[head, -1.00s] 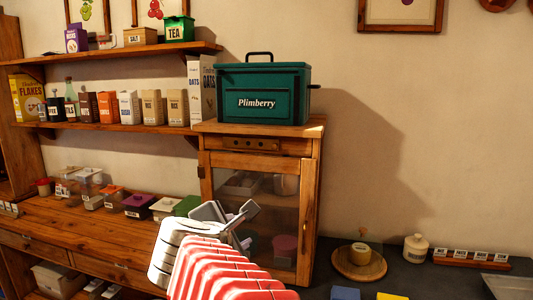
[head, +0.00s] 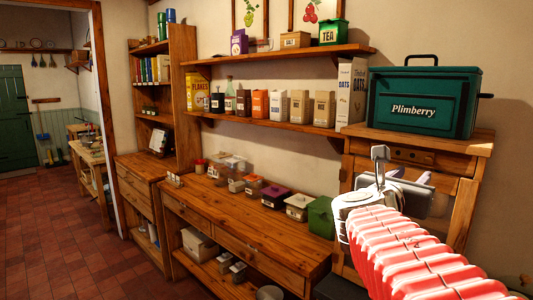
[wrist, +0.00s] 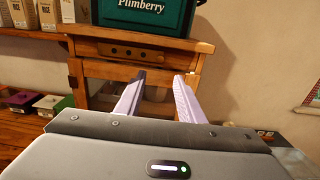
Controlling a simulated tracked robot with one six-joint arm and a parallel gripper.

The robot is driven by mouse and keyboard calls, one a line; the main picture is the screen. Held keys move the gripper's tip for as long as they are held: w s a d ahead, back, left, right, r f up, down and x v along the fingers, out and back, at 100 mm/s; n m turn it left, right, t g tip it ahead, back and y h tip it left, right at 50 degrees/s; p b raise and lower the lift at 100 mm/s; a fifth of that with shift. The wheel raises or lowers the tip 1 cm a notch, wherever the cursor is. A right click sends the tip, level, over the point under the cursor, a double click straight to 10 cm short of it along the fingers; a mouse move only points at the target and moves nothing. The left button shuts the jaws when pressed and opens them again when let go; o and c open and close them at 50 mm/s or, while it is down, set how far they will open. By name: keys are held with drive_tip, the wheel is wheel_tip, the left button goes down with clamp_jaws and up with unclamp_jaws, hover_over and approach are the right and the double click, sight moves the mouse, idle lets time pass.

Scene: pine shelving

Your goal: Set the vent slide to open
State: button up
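The vent slide seems to be the slim wooden strip with dark holes (head: 412,157) set in the rail above the door of the wooden cabinet (head: 456,196). In the wrist view the strip (wrist: 130,52) lies ahead of my fingers and a little to the left; its setting cannot be told. My gripper (head: 410,176) is in front of the cabinet. In the wrist view my gripper (wrist: 158,78) has its two pale purple fingers apart with nothing between them. They appear short of the cabinet front, below the strip. My arm hides part of the cabinet in the head view.
A green Plimberry bin (head: 424,100) stands on the cabinet top. Left of it are a shelf of packets (head: 270,127) and a wooden counter (head: 245,208) with small containers. The tiled floor (head: 80,235) at the left is clear.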

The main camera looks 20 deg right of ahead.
sight(428, 161)
drive_tip(key=shift+d, duration=0.1)
drive_tip(key=shift+x, duration=6.8)
drive_tip(key=shift+c, duration=0.7)
clamp_jaws()
